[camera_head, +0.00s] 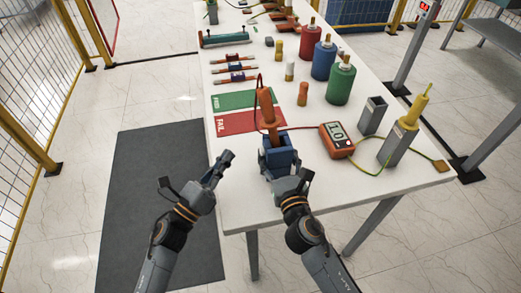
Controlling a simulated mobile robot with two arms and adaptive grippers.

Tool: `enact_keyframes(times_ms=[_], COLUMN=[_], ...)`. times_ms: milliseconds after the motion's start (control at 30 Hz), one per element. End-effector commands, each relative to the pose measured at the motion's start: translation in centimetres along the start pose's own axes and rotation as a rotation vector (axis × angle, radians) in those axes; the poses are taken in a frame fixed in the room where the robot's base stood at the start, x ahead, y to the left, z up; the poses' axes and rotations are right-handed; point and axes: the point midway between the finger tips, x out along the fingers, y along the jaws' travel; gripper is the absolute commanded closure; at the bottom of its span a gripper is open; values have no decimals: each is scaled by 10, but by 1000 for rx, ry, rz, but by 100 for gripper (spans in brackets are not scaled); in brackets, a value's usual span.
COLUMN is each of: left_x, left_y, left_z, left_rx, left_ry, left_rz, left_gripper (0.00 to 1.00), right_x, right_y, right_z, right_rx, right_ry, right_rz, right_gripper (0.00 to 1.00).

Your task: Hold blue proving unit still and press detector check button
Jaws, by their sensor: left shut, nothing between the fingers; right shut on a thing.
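The blue proving unit (281,157) stands near the table's front edge. An orange detector (267,108) stands upright at it, its lower end at the unit's top; a thin dark lead loops beside it. My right gripper (290,180) is at the near side of the proving unit and shut on it; its fingers partly hide the unit's lower front. My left gripper (221,163) is shut and empty, left of the unit, near the table's left edge and apart from the detector. I cannot make out the check button at this size.
An orange meter (336,139) sits right of the unit, with grey holders (372,115) beyond it. Red, blue and green bushings (340,84) stand at the back right. Free floor and a dark mat (150,190) lie left.

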Motion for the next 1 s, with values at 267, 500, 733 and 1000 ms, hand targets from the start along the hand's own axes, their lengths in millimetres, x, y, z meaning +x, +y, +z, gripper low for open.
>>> enact_keyframes(times_ms=[267,500,733,1000], left_x=[0,0,0,0], left_y=[0,0,0,0], left_z=[0,0,0,0], left_rx=[0,0,0,0], left_ry=[0,0,0,0], left_rz=[0,0,0,0], left_gripper=[100,100,100,100], right_x=[0,0,-2,-38], right_y=[0,0,0,0], right_z=[2,2,1,-2], right_rx=[0,1,1,1], right_ry=[-4,-3,-2,1], right_rz=[1,1,1,0], right_gripper=[28,12,12,12])
